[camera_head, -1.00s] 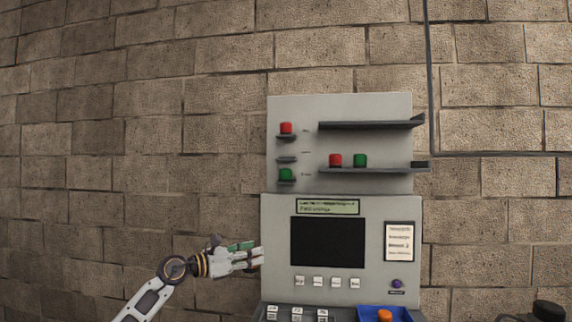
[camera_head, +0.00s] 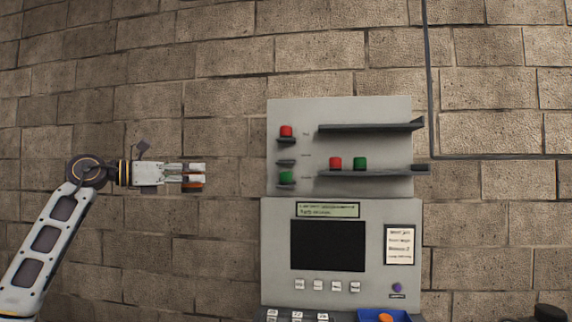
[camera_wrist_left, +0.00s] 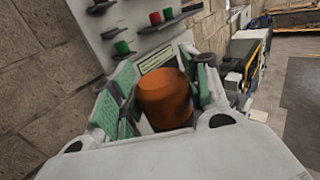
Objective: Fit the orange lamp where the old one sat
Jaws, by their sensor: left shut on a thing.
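My left gripper (camera_head: 198,178) is left of the grey panel, level with its lamp holders and clear of it. It is shut on an orange lamp (camera_wrist_left: 165,100), held between the green finger pads in the left wrist view. In the head view only a sliver of this lamp (camera_head: 192,187) shows. On the panel's left side, a red lamp (camera_head: 286,131) sits on the top holder and a green lamp (camera_head: 286,176) on the bottom one. The middle holder (camera_head: 286,162) is empty. My right gripper is not in view.
The lower shelf (camera_head: 390,172) carries a red lamp (camera_head: 335,163) and a green lamp (camera_head: 360,163). The upper shelf (camera_head: 370,125) is bare. Free space separates gripper and panel.

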